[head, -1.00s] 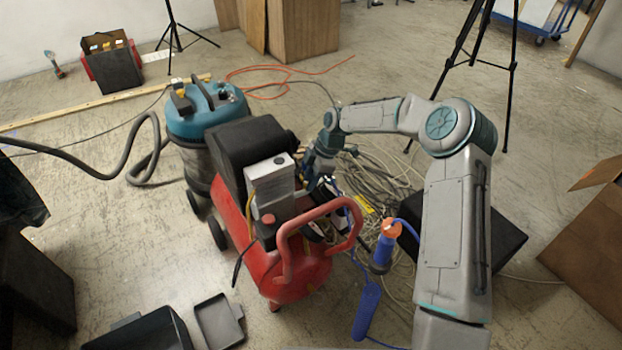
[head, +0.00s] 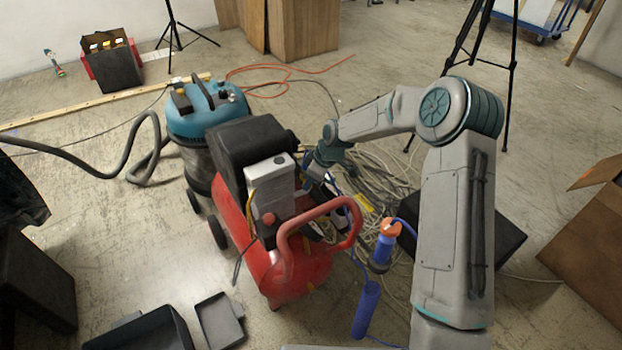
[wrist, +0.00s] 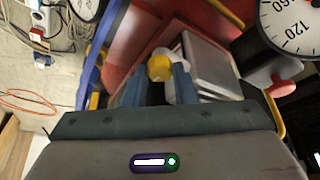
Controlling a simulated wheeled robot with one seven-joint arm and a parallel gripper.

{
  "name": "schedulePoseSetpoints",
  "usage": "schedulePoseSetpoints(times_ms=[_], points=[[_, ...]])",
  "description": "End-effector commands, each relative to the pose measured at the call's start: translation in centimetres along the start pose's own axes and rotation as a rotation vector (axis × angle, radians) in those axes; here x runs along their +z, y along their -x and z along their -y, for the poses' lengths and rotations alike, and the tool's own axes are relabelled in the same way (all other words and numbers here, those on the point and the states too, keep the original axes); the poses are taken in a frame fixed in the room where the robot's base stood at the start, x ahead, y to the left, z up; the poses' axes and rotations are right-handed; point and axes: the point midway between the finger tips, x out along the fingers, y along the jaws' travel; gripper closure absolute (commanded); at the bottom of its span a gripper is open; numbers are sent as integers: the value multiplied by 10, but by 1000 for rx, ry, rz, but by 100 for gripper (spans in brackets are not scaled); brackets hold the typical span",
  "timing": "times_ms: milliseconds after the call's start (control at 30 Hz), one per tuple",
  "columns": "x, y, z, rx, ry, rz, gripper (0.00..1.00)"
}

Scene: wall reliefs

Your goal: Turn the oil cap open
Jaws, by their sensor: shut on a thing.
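The oil cap (wrist: 160,66) is a round yellow knob in the middle of the wrist view, with a pale part just behind it. The two blue-grey fingers of my gripper (wrist: 161,80) stand on either side of the cap, shut on it. In the head view my gripper (head: 311,176) reaches down to the far right side of the red air compressor (head: 295,272), behind its grey box. The cap is hidden there.
A pressure gauge (wrist: 291,22) and a red knob (wrist: 284,88) lie right of my fingers. The compressor's red handle (head: 352,222) rises in front. A blue vacuum (head: 205,118) stands behind left, tangled cables (head: 385,180) lie right.

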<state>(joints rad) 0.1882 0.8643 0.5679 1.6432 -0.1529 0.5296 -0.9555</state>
Motion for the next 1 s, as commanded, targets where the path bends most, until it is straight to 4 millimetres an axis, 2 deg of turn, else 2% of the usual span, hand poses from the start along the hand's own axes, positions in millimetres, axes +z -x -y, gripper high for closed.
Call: schedulePoseSetpoints(times_ms=[500, 1000], points=[[-3, 0, 2, 154, -352, -6, 98], [-3, 1, 1, 192, -444, -7, 98]])
